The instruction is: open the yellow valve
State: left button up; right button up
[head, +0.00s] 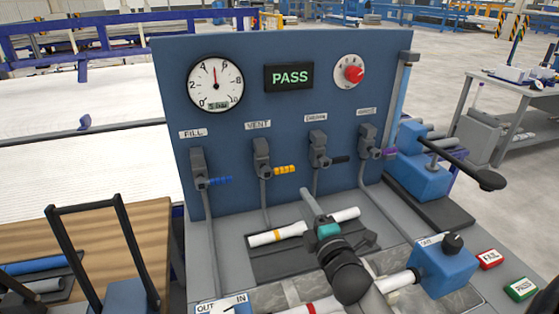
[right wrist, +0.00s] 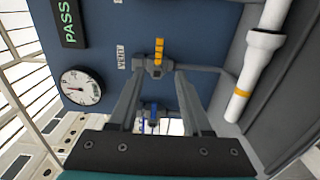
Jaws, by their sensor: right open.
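The yellow valve (head: 283,169) is under the VENT label on the blue panel, second from the left. Its yellow handle points right, roughly level, from a dark grey body. In the right wrist view the yellow handle (right wrist: 158,50) stands upright in the picture, just beyond the fingertips. My right gripper (head: 308,200) is in front of the panel, below and right of the valve. In the right wrist view it (right wrist: 158,75) is open and empty, its fingers framing the valve body from a distance that I cannot judge. My left gripper is not in view.
A blue-handled valve (head: 220,181) is left of the yellow one; a black-handled valve (head: 340,159) is to its right. A gauge (head: 215,84) and a PASS display (head: 289,77) are above. A white pipe with a yellow band (head: 278,236) lies below, near my right arm.

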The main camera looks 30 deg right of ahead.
aim_at(286, 171)
jog(key=b+x, duration=0.1)
jog(key=x, duration=1.2)
jog(key=shift+a+b, duration=0.1)
jog(key=shift+b, duration=0.3)
jog(key=shift+w, duration=0.7)
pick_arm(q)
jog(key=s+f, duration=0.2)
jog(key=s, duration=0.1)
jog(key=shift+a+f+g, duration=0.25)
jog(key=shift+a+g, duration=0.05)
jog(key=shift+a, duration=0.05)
pick_arm(e)
jog(key=shift+w+d+r, duration=0.1)
jog(key=shift+w+d, duration=0.15)
jog(key=shift+w, duration=0.1)
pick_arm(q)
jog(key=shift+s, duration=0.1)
pick_arm(e)
jog(key=shift+c, duration=0.4)
grip_shut()
